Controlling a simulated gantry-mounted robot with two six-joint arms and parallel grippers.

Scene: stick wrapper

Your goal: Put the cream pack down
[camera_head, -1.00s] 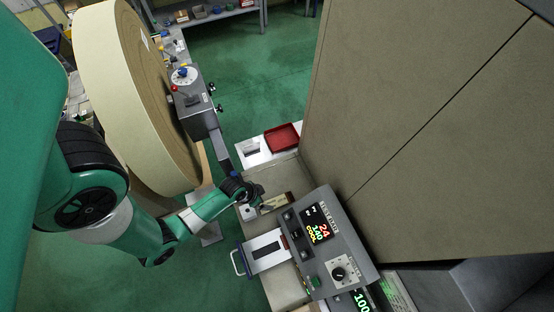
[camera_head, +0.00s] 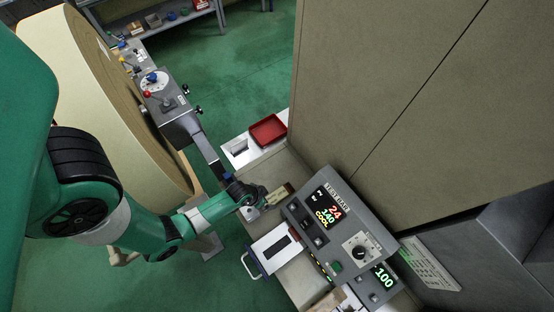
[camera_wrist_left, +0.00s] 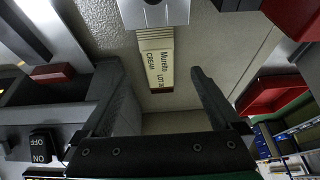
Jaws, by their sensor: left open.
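The cream pack (camera_head: 280,194) is a small pale block with a brown end, lying on the beige bench top beside the grey test-bar unit. In the left wrist view the cream pack (camera_wrist_left: 160,70) shows its printed face, with the words "Murello" and "CREAM". My left gripper (camera_head: 257,197) is just left of the pack in the head view. In the wrist view my left gripper (camera_wrist_left: 155,75) has its fingers spread wide, with the pack between and beyond the tips and a gap on each side. My right gripper is not in view.
The test-bar unit (camera_head: 335,222) with lit displays stands close right of the pack. A red tray (camera_head: 268,130) lies behind. A large cream roll (camera_head: 75,75) stands left. A tall brown cabinet (camera_head: 390,110) rises right.

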